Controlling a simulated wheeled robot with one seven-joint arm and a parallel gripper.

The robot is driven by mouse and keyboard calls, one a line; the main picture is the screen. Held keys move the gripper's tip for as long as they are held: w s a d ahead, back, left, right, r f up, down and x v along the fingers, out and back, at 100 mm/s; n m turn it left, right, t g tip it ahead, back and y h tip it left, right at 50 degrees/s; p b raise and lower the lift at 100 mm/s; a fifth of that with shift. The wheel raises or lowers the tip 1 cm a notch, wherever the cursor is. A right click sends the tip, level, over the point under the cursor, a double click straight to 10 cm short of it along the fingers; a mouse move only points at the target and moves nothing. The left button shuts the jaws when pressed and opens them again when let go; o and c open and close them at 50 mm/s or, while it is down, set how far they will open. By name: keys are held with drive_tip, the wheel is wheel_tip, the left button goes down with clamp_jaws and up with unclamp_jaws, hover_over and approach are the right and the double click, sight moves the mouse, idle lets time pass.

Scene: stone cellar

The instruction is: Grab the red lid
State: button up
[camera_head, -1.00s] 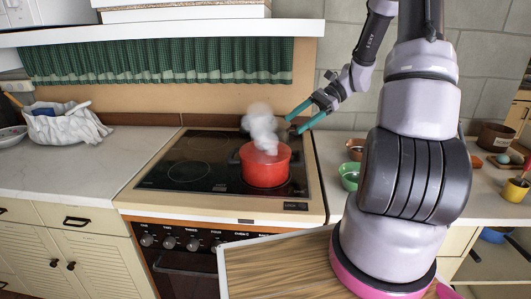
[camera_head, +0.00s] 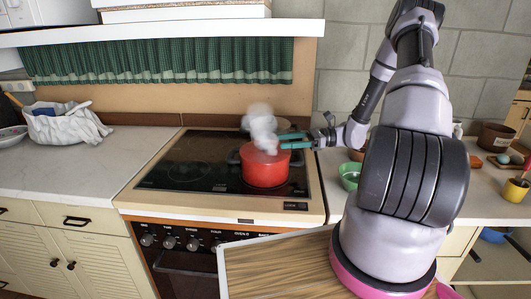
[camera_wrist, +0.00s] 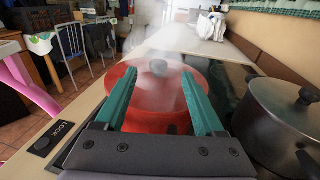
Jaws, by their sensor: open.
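A red pot (camera_head: 265,176) with a red lid (camera_head: 258,153) stands on the front right of the stove. White steam rises from it and partly veils the lid. In the wrist view the lid (camera_wrist: 150,83) shows ahead, with a dark round knob (camera_wrist: 158,67) on top. My gripper (camera_head: 284,141) is open and empty at the right upper side of the pot. In the wrist view my gripper's teal fingers (camera_wrist: 158,80) lie to either side of the knob in the picture. Whether they touch the lid cannot be told.
A dark lidded pot (camera_wrist: 275,115) stands close beside the red one, on the right in the wrist view. The black glass stovetop (camera_head: 185,175) is bare on the left. A green bowl (camera_head: 349,177) sits on the counter right of the stove. A white counter (camera_head: 80,165) lies left.

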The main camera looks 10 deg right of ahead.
sight(266, 143)
drive_tip(key=a, duration=0.5)
drive_tip(key=shift+w+f, duration=0.25)
clamp_jaws()
drive_tip(key=shift+r, duration=0.1)
